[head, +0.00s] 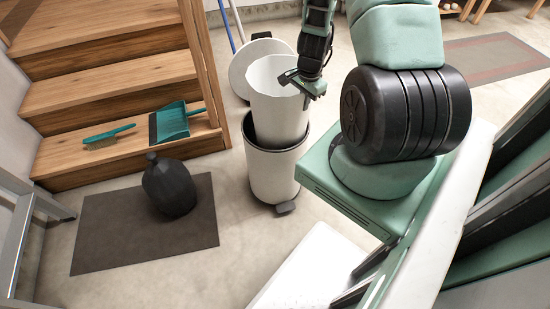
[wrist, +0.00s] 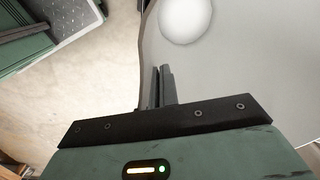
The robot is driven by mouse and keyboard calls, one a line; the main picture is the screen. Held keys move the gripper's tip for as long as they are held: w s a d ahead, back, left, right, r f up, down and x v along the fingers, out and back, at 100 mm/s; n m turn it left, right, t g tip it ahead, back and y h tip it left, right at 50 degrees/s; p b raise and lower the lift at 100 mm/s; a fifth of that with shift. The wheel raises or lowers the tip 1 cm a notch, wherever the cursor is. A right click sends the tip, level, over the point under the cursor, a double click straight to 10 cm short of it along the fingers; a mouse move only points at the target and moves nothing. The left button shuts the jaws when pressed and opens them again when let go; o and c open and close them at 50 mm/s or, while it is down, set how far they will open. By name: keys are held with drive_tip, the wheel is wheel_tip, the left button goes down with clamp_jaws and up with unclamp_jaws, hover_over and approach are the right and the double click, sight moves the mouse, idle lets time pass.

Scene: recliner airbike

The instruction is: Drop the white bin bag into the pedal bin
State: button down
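The white bin bag (head: 278,97) is an open-topped, pale tube with a slightly wavy rim. It is upright above the pedal bin (head: 272,177), and its lower end appears inside the bin's dark mouth. The bin is white with a dark inner rim, and its round lid (head: 240,70) stands open behind the bag. My gripper (head: 302,88) is at the right side of the bag's rim. In the wrist view my gripper (wrist: 162,88) has its fingers close together at the edge of the pale bag (wrist: 240,75). Whether the bag's bottom touches the bin is hidden.
A black rounded jug-like object (head: 169,187) stands on a dark mat (head: 105,235) at left. A teal dustpan (head: 172,122) and brush (head: 108,137) lie on the wooden steps (head: 110,95). A white surface (head: 315,270) is in front of the bin. Floor between mat and bin is clear.

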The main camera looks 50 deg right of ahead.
drive_tip(key=c, duration=1.6)
unclamp_jaws()
drive_tip(key=r+p, duration=0.1)
drive_tip(key=r, duration=0.4)
drive_tip(key=r+p, duration=0.1)
drive_tip(key=r, duration=0.5)
drive_tip(key=s+r+p, duration=0.1)
drive_tip(key=r, duration=0.5)
drive_tip(key=shift+r+p, duration=0.2)
drive_tip(key=shift+p, duration=0.1)
drive_tip(key=shift+w, duration=0.1)
